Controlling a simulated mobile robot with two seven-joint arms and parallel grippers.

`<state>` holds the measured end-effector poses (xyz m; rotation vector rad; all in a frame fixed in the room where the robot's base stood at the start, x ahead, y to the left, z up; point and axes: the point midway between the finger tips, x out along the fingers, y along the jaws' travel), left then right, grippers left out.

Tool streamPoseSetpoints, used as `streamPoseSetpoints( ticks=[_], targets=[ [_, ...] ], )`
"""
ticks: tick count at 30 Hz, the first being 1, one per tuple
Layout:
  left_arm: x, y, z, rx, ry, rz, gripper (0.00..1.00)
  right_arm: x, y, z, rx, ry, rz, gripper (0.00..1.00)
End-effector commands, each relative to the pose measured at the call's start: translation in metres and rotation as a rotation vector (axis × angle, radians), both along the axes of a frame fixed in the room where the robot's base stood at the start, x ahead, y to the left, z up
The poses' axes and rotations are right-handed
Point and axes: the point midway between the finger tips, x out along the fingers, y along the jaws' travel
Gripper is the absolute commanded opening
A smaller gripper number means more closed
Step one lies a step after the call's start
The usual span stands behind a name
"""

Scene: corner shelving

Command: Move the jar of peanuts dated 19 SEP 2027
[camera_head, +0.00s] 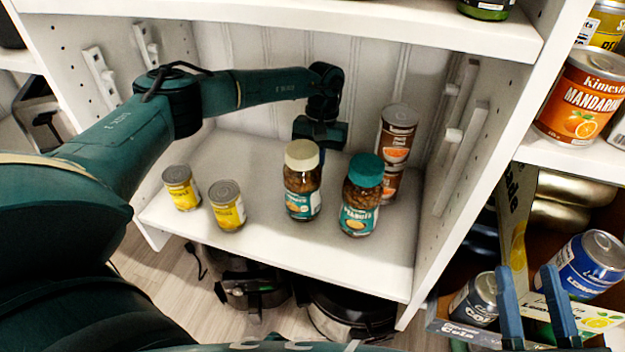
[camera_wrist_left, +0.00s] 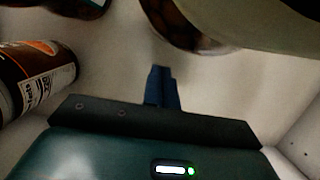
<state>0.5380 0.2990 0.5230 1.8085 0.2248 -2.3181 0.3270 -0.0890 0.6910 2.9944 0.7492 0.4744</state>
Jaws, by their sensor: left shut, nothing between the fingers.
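Two glass jars with teal labels stand on the white shelf, one with a cream lid (camera_head: 302,197) and one with a green lid (camera_head: 360,210). The green-lidded jar's label reads peanuts; no date is legible on either. My left arm reaches in behind the jars. Its fingers are hidden in the head view, but the left wrist view shows the left gripper (camera_wrist_left: 162,72) shut and empty, close to the shelf floor, with a jar (camera_wrist_left: 185,28) just beyond the tips. My right gripper (camera_head: 526,272) is open at the lower right, in front of the drinks crate.
Two yellow cans (camera_head: 182,188) (camera_head: 227,207) stand at the shelf's left front. Stacked orange-labelled cans (camera_head: 397,135) stand behind the green-lidded jar. The shelf (camera_head: 265,252) has bare floor at its front. A side panel (camera_head: 450,205) bounds it at right.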

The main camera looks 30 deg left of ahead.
Motion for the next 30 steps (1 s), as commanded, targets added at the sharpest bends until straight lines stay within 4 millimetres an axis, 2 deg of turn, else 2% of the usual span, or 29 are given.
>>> streamPoseSetpoints(
  ticks=[3,10,25,29,30],
  targets=[
    [-0.014,-0.003,0.002,-0.001,-0.001,-0.003,0.00,0.001,0.000,0.001,-0.003,-0.010,0.000,0.36],
    [-0.032,-0.008,0.003,-0.003,-0.003,-0.001,0.00,0.002,-0.001,0.005,-0.006,-0.040,-0.001,0.36],
    [-0.038,-0.010,0.003,-0.002,0.000,0.000,0.00,0.003,-0.001,0.007,-0.006,-0.052,-0.002,0.36],
    [-0.046,-0.011,0.005,-0.001,0.004,0.000,0.00,0.004,-0.001,0.015,-0.007,-0.046,-0.002,0.36],
    [-0.050,-0.012,0.006,-0.001,0.005,-0.001,0.00,0.001,-0.001,0.007,-0.007,-0.001,-0.003,0.36]
  ],
)
